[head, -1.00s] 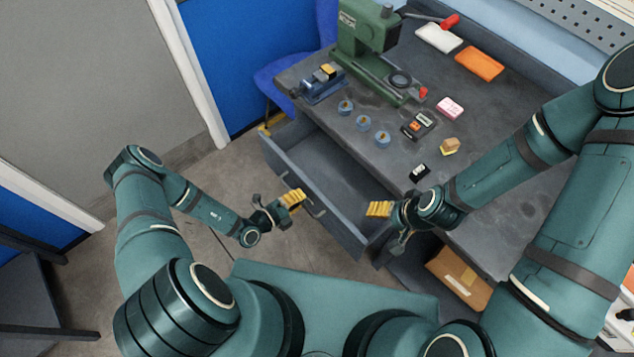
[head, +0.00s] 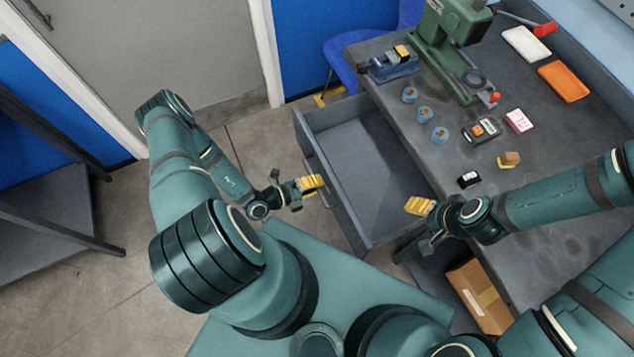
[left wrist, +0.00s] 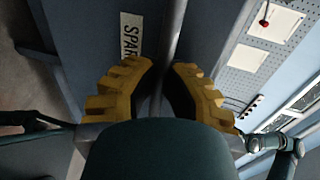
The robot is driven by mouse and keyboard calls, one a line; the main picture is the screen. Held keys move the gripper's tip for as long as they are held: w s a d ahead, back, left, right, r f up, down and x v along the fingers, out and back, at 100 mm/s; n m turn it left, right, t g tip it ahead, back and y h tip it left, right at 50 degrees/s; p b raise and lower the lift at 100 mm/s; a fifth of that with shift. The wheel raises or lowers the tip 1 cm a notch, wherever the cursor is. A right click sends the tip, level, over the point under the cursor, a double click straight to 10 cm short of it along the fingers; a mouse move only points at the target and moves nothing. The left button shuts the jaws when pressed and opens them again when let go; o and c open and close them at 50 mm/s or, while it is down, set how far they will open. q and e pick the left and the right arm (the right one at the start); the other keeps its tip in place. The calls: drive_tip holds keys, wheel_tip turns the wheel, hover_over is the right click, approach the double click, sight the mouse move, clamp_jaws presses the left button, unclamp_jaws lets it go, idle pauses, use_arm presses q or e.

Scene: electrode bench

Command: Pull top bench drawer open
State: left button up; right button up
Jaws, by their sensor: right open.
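The top bench drawer (head: 370,165) is a grey tray standing well out from the bench, its inside empty. My left gripper (head: 318,184) is at the outer side of the drawer front. In the left wrist view its yellow fingers (left wrist: 163,75) lie on both sides of the grey bar handle (left wrist: 177,25) and appear shut on it. Part of a white label (left wrist: 131,36) reading "SPAR" shows on the drawer front. My right gripper (head: 415,207) is open and empty, above the drawer's right end near the bench edge.
The bench top (head: 560,200) carries a green press (head: 445,45), a blue vise (head: 392,62), several blue round pieces (head: 425,114) and an orange tray (head: 563,81). A cardboard box (head: 480,297) sits below the bench. Floor (head: 240,140) is clear left of the drawer.

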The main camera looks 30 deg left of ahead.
use_arm(q)
drive_tip(key=o, duration=0.5)
drive_tip(key=shift+c, duration=0.2)
drive_tip(key=v, duration=1.2)
drive_tip(key=shift+f, duration=0.1)
